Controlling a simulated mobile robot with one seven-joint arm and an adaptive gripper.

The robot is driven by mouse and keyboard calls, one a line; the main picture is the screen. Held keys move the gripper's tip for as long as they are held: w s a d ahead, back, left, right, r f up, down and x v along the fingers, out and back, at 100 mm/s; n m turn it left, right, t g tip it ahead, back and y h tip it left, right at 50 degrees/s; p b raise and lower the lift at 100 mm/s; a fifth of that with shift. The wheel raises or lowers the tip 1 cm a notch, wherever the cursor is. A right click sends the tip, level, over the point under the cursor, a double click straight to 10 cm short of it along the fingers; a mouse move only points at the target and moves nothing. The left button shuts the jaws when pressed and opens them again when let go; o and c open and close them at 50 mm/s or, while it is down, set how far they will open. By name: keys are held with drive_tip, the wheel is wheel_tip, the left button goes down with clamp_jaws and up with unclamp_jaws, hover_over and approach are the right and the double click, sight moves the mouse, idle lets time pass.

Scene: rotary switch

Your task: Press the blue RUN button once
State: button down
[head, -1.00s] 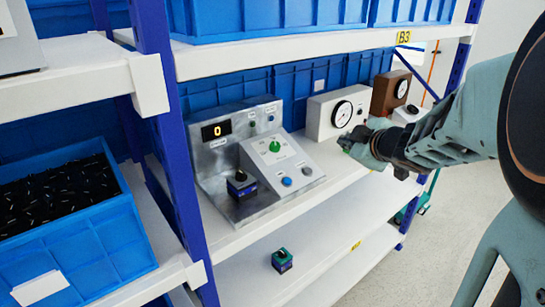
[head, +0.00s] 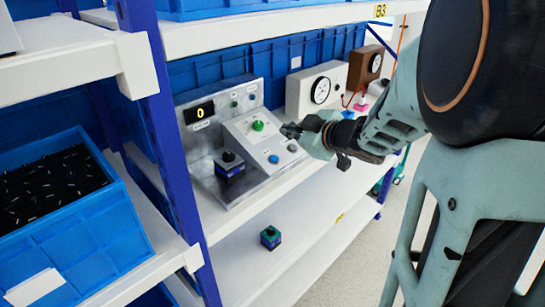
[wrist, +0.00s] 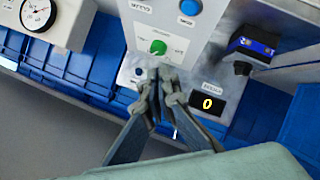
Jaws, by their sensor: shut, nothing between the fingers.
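The blue button (head: 273,159) sits on the sloped front of a grey control box (head: 235,190). It also shows in the wrist view at the top edge (wrist: 190,7). A green rotary knob (head: 258,125) is above it on the same slope and also shows in the wrist view (wrist: 158,46). A display (head: 199,111) reads 0. My gripper (head: 288,131) is shut and empty, to the right of the green knob and above the blue button in the head view. In the wrist view its fingertips (wrist: 158,76) are together, just below the green knob. I see no contact with the button.
A pale round button (head: 292,148) is right of the blue one. A dark blue block with a black knob (head: 230,166) stands on the box's base. A white gauge box (head: 314,90) is to the right. Blue bins (head: 275,60) line the back, and a shelf post (head: 165,140) stands left.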

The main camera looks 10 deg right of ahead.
sight(274, 159)
drive_tip(key=f+b, duration=0.2)
drive_tip(key=w+a+f+b, duration=0.1)
drive_tip(key=f+b, duration=0.1)
drive_tip(key=b, duration=0.1)
drive_tip(key=w+f+b, duration=0.1)
drive_tip(key=f+b, duration=0.1)
drive_tip(key=f, duration=0.1)
drive_tip(key=shift+a, duration=0.3)
drive_tip(key=shift+w+a+f+b, duration=0.2)
drive_tip(key=shift+w+f+b, duration=0.15)
drive_tip(key=shift+f+b, duration=0.25)
drive_tip(key=shift+f, duration=0.1)
idle(0.7)
drive_tip(key=shift+w+a+f, duration=0.1)
drive_tip(key=shift+w+f, duration=0.05)
drive_tip(key=shift+f, duration=0.1)
